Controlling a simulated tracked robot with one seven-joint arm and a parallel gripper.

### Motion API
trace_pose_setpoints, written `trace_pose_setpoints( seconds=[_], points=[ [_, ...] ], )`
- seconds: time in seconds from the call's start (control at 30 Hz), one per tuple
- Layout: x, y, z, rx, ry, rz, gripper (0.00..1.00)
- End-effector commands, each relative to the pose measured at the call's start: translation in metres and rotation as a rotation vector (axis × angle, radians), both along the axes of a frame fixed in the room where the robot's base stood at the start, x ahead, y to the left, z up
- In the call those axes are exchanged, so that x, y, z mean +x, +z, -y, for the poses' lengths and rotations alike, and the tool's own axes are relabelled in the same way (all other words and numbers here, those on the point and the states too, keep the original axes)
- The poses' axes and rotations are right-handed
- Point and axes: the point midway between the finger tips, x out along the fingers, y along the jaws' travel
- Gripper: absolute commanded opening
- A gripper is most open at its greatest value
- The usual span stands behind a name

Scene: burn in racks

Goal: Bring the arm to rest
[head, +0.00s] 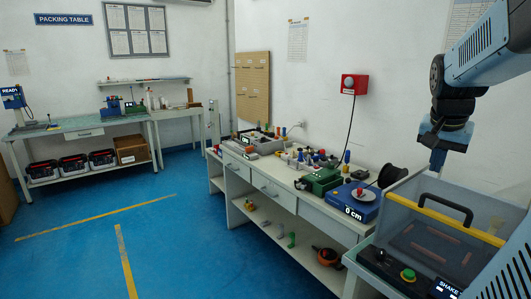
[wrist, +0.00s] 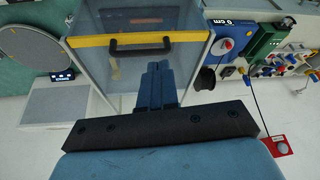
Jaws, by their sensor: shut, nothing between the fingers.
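My gripper (head: 437,158) hangs from my blue arm at the right of the head view, pointing down above the clear-lidded box. In the wrist view my gripper (wrist: 158,66) shows its blue fingers together with nothing between them. The clear-lidded box (head: 408,203) has a yellow front edge and a black handle (head: 446,208); its lid looks down. In the wrist view the box's yellow edge (wrist: 190,37) and handle lie just beyond the fingertips. I cannot tell the exact gap between fingers and box.
A long white bench (head: 290,205) carries a blue unit reading 0 cm (head: 352,205), a green device (head: 320,181), a black spool (head: 391,175) and many small parts. A red box (head: 354,84) hangs on the wall. The blue floor (head: 175,235) at left is clear, with yellow lines.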

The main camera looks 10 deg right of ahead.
Motion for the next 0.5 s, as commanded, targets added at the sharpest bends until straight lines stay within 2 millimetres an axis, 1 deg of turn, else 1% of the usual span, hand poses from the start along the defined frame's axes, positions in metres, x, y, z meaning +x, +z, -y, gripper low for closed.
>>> trace_pose_setpoints(
  seconds=[0.03, 0.07, 0.1, 0.17, 0.2, 0.3, 0.4, 0.5],
  points=[
    [-0.002, 0.001, -0.027, -0.004, 0.081, 0.010, 0.00],
    [-0.004, 0.001, -0.041, -0.006, 0.127, 0.017, 0.00],
    [-0.006, 0.000, -0.059, -0.010, 0.188, 0.022, 0.00],
    [-0.012, -0.002, -0.085, -0.016, 0.278, 0.031, 0.00],
    [-0.017, -0.004, -0.102, -0.021, 0.338, 0.037, 0.00],
    [-0.031, -0.009, -0.142, -0.035, 0.488, 0.053, 0.00],
    [-0.048, -0.016, -0.175, -0.049, 0.624, 0.066, 0.00],
    [-0.063, -0.023, -0.198, -0.064, 0.731, 0.078, 0.00]
  ],
)
